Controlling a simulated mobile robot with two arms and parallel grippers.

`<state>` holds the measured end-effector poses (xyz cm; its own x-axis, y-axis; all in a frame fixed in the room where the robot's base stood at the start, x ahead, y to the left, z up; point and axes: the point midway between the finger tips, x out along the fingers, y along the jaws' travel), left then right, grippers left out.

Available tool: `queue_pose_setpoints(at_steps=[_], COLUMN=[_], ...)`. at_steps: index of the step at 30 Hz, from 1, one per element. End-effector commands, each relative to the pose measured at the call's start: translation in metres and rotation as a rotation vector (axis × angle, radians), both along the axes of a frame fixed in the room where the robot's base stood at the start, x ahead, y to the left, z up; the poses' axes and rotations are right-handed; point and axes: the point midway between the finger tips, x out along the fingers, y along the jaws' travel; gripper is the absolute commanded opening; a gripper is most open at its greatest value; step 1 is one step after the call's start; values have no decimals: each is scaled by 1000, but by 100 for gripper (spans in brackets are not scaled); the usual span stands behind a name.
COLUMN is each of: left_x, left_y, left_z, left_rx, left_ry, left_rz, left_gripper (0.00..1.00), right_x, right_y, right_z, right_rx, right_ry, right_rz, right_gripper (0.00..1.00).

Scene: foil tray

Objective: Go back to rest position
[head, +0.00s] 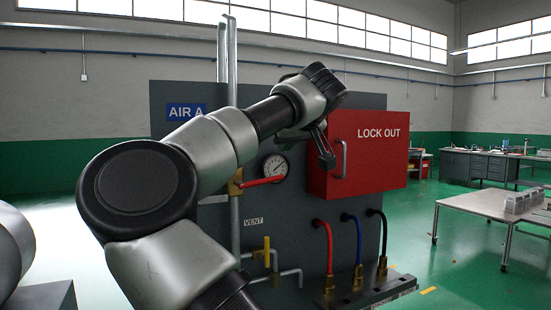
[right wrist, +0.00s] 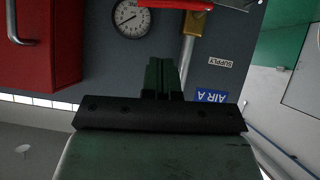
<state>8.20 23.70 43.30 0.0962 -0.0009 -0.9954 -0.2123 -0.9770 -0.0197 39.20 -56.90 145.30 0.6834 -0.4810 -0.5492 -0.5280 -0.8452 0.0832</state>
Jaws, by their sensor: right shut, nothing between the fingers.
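My right arm reaches up across the middle of the head view, in front of a dark grey panel (head: 190,95). My right gripper (head: 325,155) is at the left side of the red LOCK OUT box (head: 370,150), near its handle; I cannot tell whether they touch. In the right wrist view the gripper (right wrist: 164,75) shows two dark fingers together, shut and empty, in front of the panel, and the picture is upside down. My left gripper is not in view.
A gauge (head: 275,167) and a red-handled valve (head: 265,181) are on the panel behind my arm. Red (head: 327,250), blue (head: 357,250) and black (head: 382,240) hoses stand below the box. A grey table (head: 490,214) is at the right, with open green floor (head: 450,270) before it.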

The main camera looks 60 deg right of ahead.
Motion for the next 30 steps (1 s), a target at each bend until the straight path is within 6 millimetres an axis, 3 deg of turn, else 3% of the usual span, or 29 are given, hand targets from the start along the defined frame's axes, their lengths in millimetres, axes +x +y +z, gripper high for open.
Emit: queue_pose_setpoints(at_steps=[6,24,27,30], left_x=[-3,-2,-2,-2], left_y=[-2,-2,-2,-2], left_z=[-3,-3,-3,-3], left_rx=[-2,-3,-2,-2], left_ry=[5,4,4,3], left_rz=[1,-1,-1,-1], left_gripper=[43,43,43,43], right_x=[-10,-11,-12,-17], right_y=[9,9,5,-8], right_z=[9,9,4,-13], right_rx=[0,0,-18,-103], right_ry=[0,1,27,143], right_rz=[1,0,-20,-97], right_gripper=[0,0,0,0])
